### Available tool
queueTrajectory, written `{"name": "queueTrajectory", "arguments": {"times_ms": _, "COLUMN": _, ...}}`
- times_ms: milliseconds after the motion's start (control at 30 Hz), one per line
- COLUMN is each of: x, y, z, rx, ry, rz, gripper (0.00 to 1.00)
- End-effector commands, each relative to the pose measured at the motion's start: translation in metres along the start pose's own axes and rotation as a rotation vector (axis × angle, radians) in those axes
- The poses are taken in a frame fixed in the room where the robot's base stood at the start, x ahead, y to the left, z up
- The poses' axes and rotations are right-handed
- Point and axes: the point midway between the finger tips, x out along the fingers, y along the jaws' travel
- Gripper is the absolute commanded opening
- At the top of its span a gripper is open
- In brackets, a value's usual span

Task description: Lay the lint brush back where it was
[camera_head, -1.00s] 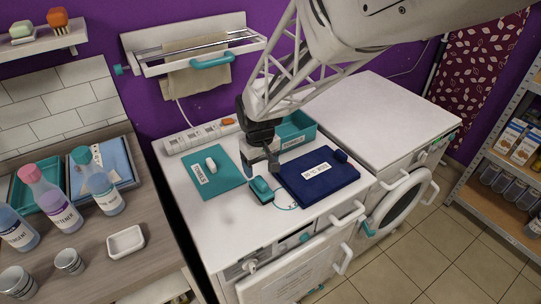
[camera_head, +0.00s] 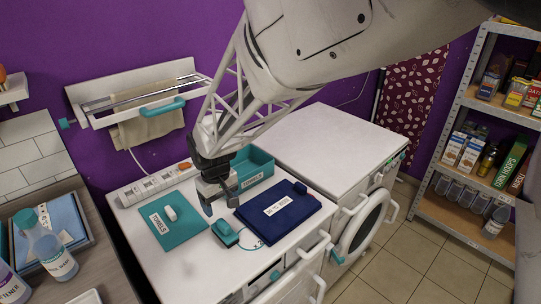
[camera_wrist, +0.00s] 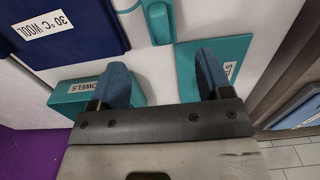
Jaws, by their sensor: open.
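A small teal block with a thin looped cord (camera_head: 225,232), which I take to be the lint brush, lies on the white machine top between a teal panel and a navy panel. In the wrist view the same teal block (camera_wrist: 158,20) is partly cut off at the top edge. My gripper (camera_head: 218,200) is just behind it, pointing down; it also shows in the wrist view (camera_wrist: 160,72). Its two blue-grey fingers are spread, with nothing between them, and stand apart from the block. How high the fingertips are above the top is hard to tell.
The teal panel labelled TOWELS (camera_head: 186,229) with a pale knob lies left, the navy panel labelled 30°C WOOL (camera_head: 255,216) right. A teal bin (camera_head: 262,160) and a power strip (camera_head: 140,190) stand behind. Bare white top (camera_head: 185,268) lies in front.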

Motion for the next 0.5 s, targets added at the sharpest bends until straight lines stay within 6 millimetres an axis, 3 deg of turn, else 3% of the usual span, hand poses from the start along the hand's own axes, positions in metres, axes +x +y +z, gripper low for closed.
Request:
{"name": "queueTrajectory", "arguments": {"times_ms": 267, "x": -0.008, "y": 0.007, "z": 0.008, "rx": 0.019, "ry": 0.007, "rz": 0.001, "gripper": 0.72}}
{"name": "queueTrajectory", "arguments": {"times_ms": 500, "x": -0.040, "y": 0.040, "z": 0.050, "rx": 0.109, "ry": 0.035, "rz": 0.009, "gripper": 0.72}}
